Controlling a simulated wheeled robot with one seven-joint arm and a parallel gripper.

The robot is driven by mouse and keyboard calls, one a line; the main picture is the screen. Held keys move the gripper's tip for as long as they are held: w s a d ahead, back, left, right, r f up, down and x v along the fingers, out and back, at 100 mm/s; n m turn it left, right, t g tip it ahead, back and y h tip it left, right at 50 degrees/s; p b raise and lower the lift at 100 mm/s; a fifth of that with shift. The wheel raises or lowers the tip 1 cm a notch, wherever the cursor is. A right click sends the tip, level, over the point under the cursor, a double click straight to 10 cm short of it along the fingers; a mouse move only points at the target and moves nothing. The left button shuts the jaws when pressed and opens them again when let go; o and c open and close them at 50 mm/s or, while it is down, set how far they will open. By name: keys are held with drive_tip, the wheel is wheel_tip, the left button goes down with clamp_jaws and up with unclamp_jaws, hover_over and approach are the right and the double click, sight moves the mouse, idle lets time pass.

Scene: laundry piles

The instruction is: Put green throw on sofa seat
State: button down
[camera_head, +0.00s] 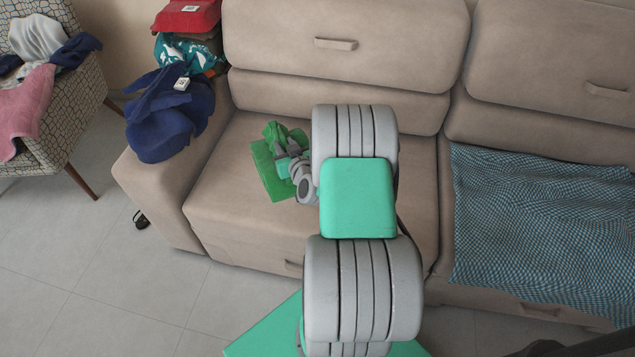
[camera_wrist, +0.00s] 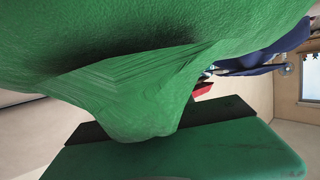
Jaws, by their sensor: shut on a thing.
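The green throw (camera_head: 268,172) is bunched at its top and spreads flatter below, over the left seat cushion of the beige sofa (camera_head: 225,215). From this angle I cannot tell whether its lower part touches the cushion. My gripper (camera_head: 282,155) is shut on the bunched part of the throw, above the left half of the seat. In the wrist view the throw (camera_wrist: 150,85) fills most of the upper picture and narrows to where my gripper (camera_wrist: 150,130) pinches it. My arm hides part of the seat and backrest behind it.
A navy cloth (camera_head: 165,120) drapes over the left armrest, with a teal patterned cloth (camera_head: 185,52) and a red folded item (camera_head: 187,16) behind it. A blue checked blanket (camera_head: 540,220) covers the right seat. A patterned chair (camera_head: 65,110) with clothes stands at left. The left seat's front is clear.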

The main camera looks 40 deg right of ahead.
drive_tip(key=shift+n+y, duration=0.4)
drive_tip(key=shift+y, duration=0.1)
drive_tip(key=s+d+f+b, duration=0.1)
drive_tip(key=d, duration=0.2)
drive_tip(key=s+d+f+b, duration=0.1)
drive_tip(key=d, duration=0.2)
drive_tip(key=s+d+f+b, duration=0.1)
drive_tip(key=d+b, duration=0.1)
drive_tip(key=d, duration=0.1)
drive_tip(key=s+d+r+n+y+b, duration=0.15)
drive_tip(key=s+d+b, duration=0.35)
drive_tip(key=s+d, duration=0.65)
drive_tip(key=w+a+f+b, duration=0.1)
drive_tip(key=w+a+f, duration=0.1)
drive_tip(key=w+f, duration=0.2)
drive_tip(key=w+a+f+b, duration=0.2)
drive_tip(key=w+f, duration=0.1)
drive_tip(key=f, duration=0.1)
drive_tip(key=w+a+f+b, duration=0.2)
drive_tip(key=w+f, duration=0.2)
drive_tip(key=shift+w+a, duration=0.2)
drive_tip(key=shift+w, duration=0.15)
drive_tip(key=c, duration=1.1)
unclamp_jaws()
